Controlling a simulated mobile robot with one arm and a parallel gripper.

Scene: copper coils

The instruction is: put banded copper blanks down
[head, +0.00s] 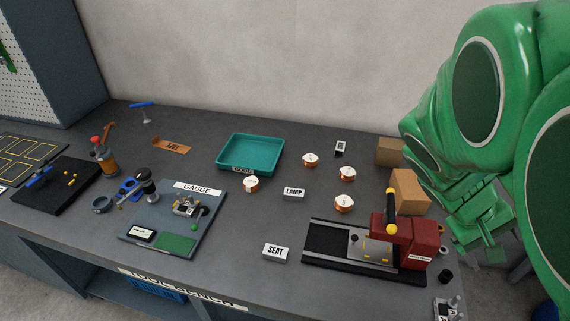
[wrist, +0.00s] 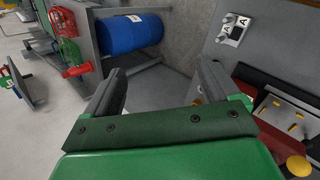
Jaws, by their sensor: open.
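Several short round copper blanks with white tops stand on the grey bench in the head view. One (head: 251,185) is just below the teal tray (head: 233,166). Three others (head: 310,160), (head: 347,174), (head: 344,204) stand right of the tray, near the LAMP block (head: 293,194). My gripper (head: 482,252) hangs past the right end of the bench in the head view, well apart from the blanks. In the wrist view my gripper (wrist: 165,82) is open, with nothing between its fingers. No blank is clearly visible in that view.
A red press-like fixture (head: 405,245) with a yellow-tipped lever stands at the bench's right. Cardboard boxes (head: 409,192) are behind it. The GAUGE board (head: 175,218) and SEAT block (head: 275,252) lie in front. The teal tray looks empty.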

